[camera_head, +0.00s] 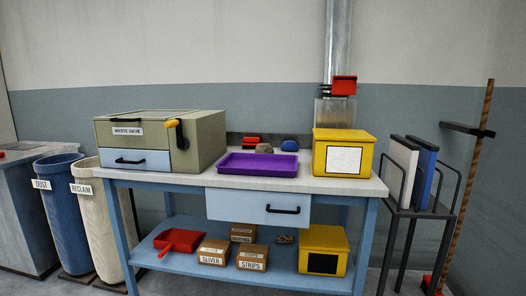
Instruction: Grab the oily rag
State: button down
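I cannot surely tell which thing is the oily rag. A small brown lump (264,148) lies on the workbench top (335,183), behind the purple tray (258,169). A blue rounded lump (289,146) sits just right of it, and a red object (251,141) lies to its left. Another small, mottled brown thing (285,239) lies on the lower shelf (193,256); it is too small to make out. My gripper is not in view.
A green box labelled waste (206,137) stands at the bench's left, a yellow box (344,154) at its right. Labelled cartons (252,258), a red dustpan (178,240) and another yellow box (323,248) fill the shelf. Bins (64,215) stand left, a rack (411,221) right.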

aim_at(267, 149)
jog(key=i+j, duration=0.1)
jog(key=i, duration=0.4)
jog(key=i+j+z, duration=0.1)
jog(key=i, duration=0.4)
jog(key=i+j, duration=0.15)
jog(key=i, duration=0.35)
jog(key=i+j+z, duration=0.1)
jog(key=i, duration=0.4)
jog(key=i+j, duration=0.25)
jog(key=i, duration=0.25)
jog(key=i+j+z, duration=0.1)
jog(key=i, duration=0.4)
jog(key=j, duration=0.1)
